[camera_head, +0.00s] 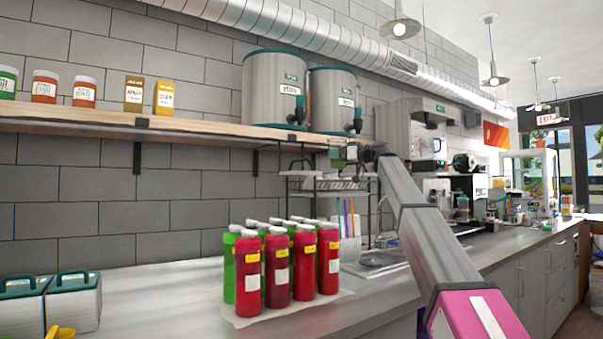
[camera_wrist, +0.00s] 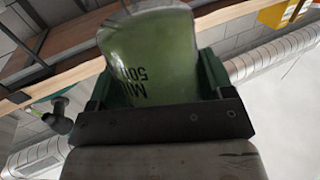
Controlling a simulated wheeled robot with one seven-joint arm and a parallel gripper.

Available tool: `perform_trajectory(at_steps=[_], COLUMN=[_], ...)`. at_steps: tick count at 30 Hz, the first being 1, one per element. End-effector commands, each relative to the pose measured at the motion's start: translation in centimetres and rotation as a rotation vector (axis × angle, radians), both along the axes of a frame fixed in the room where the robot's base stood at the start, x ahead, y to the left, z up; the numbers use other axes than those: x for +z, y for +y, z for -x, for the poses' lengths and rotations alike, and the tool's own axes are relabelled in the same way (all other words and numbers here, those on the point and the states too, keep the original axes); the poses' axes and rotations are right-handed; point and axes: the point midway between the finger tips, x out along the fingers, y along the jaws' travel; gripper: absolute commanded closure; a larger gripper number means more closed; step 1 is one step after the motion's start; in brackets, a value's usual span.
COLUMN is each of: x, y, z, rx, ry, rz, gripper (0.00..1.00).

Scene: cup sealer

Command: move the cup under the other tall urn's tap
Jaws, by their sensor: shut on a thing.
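My gripper (camera_wrist: 156,84) is shut on the cup (camera_wrist: 148,50), a clear cup tinted green with dark lettering, which fills the upper middle of the wrist view. In the head view the cup (camera_head: 338,154) is small and partly hidden by my gripper (camera_head: 349,153), just below the shelf edge. Two tall grey urns with teal lids, the left urn (camera_head: 270,90) and the right urn (camera_head: 333,92), stand on the shelf. The left tap (camera_head: 298,115) and right tap (camera_head: 355,126) overhang its front. The cup appears below and slightly left of the right tap. Depth between them is unclear.
The wooden shelf (camera_head: 180,128) runs along the wall, with jars and boxes at left. Red and green bottles (camera_head: 277,270) stand on the counter (camera_head: 175,300) below. A wire rack (camera_head: 318,186) is near my gripper. A tap (camera_wrist: 60,117) shows left in the wrist view.

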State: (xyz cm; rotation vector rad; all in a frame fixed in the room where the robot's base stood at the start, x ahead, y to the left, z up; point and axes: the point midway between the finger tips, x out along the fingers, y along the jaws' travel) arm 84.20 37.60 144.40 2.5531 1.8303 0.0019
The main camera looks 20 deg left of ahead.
Motion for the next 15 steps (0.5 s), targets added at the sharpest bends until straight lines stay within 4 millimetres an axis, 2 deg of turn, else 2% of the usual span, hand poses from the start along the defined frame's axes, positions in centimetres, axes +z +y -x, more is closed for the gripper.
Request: perform_trajectory(at_steps=[5, 15], x=[0.6, 0.6], y=[2.4, 9.7], z=[-0.5, -3.0], rx=[0.018, 0.016], ry=[0.002, 0.003], rz=[-0.001, -0.001], gripper=[0.61, 0.61])
